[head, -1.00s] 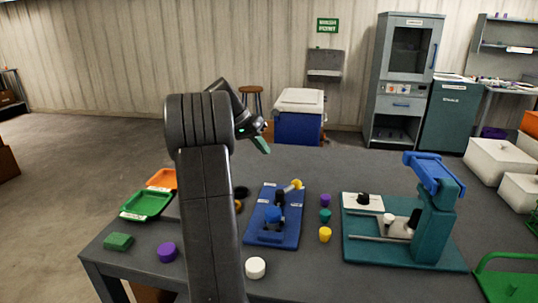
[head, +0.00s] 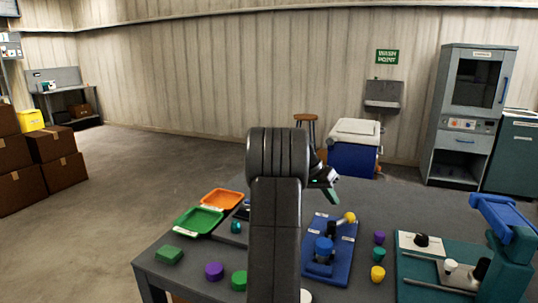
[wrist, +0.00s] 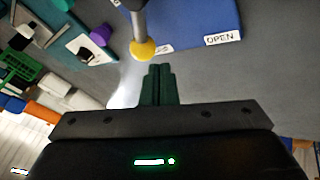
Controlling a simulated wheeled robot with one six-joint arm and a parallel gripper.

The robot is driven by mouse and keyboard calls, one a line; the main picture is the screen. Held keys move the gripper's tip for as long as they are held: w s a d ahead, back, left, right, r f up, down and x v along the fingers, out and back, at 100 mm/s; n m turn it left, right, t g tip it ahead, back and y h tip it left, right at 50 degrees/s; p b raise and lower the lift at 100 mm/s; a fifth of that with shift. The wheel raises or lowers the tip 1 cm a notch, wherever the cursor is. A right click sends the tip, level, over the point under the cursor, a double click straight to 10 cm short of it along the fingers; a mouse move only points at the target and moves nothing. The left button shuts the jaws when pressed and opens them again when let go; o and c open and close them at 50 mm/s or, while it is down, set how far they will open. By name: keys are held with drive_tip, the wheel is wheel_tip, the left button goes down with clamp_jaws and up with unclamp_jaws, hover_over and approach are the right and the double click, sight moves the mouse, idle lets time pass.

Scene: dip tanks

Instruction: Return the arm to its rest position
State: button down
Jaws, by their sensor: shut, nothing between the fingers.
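My gripper (head: 334,195) shows in the head view just right of my dark upright arm, above the far part of the dark table. Its two green fingers (wrist: 158,85) are pressed together in the wrist view, with nothing between them. In the wrist view the yellow knob (wrist: 143,49) on a grey lever lies beyond the fingertips, apart from them as far as I can tell. That lever belongs to the blue fixture (head: 340,262) on the table. My arm hides part of the table.
Green (head: 198,221) and orange (head: 222,199) trays lie on the left of the table. Purple (head: 214,271), yellow (head: 377,273) and other small pieces stand around. A teal press (head: 510,265) stands at the right. The floor left of the table is open; brown boxes (head: 62,172) stand farther left.

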drive_tip(key=shift+x, duration=2.35)
drive_tip(key=shift+r, duration=0.1)
